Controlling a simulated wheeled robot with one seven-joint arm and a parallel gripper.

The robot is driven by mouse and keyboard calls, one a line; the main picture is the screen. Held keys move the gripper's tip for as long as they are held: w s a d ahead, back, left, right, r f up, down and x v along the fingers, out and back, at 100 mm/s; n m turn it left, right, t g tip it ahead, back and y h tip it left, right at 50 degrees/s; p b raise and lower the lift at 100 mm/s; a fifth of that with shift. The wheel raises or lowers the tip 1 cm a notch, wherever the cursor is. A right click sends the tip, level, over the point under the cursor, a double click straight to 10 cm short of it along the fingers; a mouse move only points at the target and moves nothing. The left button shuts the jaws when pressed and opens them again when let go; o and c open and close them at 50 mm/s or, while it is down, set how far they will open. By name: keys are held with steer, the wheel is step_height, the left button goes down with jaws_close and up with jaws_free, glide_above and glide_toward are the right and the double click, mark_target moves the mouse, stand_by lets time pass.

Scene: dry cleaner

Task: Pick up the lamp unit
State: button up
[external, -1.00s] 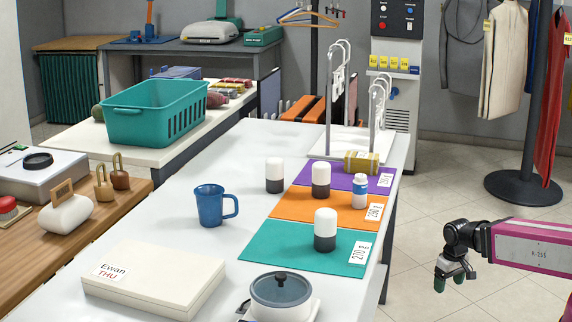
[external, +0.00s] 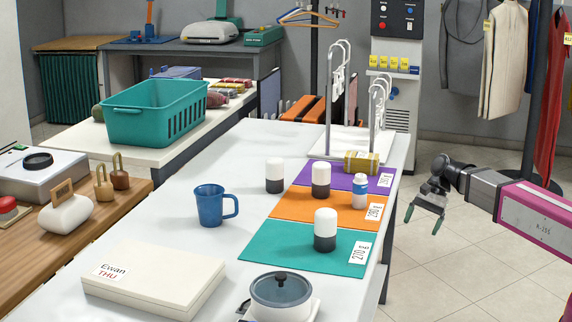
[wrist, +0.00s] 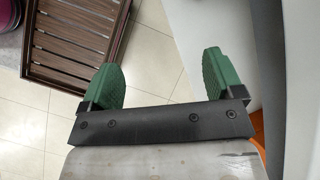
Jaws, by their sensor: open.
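Three similar small units with white rounded tops and dark bases, which could be lamp units, stand upright on the white table. One (external: 325,229) is on the teal mat, one (external: 321,180) is where the orange and purple mats meet, and one (external: 275,175) is on bare table left of the mats. I cannot tell which one the task names. My gripper (external: 423,220) is open and empty, off the table's right side, with its green fingers pointing down. In the wrist view, my gripper (wrist: 164,75) has nothing between its fingers; no lamp unit shows there.
A blue mug (external: 210,205), lidded pot (external: 281,292) and metal rack (external: 343,140) share the table. The wrist view shows a brown slatted object (wrist: 75,42) on the floor.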

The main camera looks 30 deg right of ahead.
mark_target(322, 174)
steer(key=w+a+r+m+y, duration=0.1)
steer(key=w+r+m+y, duration=0.15)
steer(key=r, duration=0.65)
steer(key=w+a+y, duration=0.1)
steer(key=w+a, duration=0.1)
steer(key=w, duration=0.1)
steer(key=w+a+r+m+y, duration=0.1)
steer(key=w+a+y, duration=0.1)
steer(key=w+a+m+y, duration=0.1)
steer(key=w+a, duration=0.1)
steer(key=w, duration=0.1)
steer(key=shift+w+a+r+t+y, duration=0.15)
steer(key=shift+w+a+t+y, duration=0.15)
steer(key=shift+a+t, duration=0.1)
steer(key=w+a+m+t+y, duration=0.1)
steer(key=w, duration=0.1)
steer(key=w+a+r+m+y, duration=0.1)
steer(key=w+a+y, duration=0.1)
steer(key=w, duration=0.1)
steer(key=w+a+m+t+y, duration=0.1)
steer(key=w+m, duration=0.1)
steer(key=shift+w+a+r+t, duration=0.2)
steer(key=shift+a+r+t, duration=0.1)
steer(key=shift+a+r, duration=0.1)
steer(key=a, duration=0.7)
steer(key=w+a, duration=0.1)
steer(key=a, duration=0.2)
steer(key=shift+a+r, duration=0.25)
steer(key=shift+a, duration=0.1)
steer(key=c, duration=1.1)
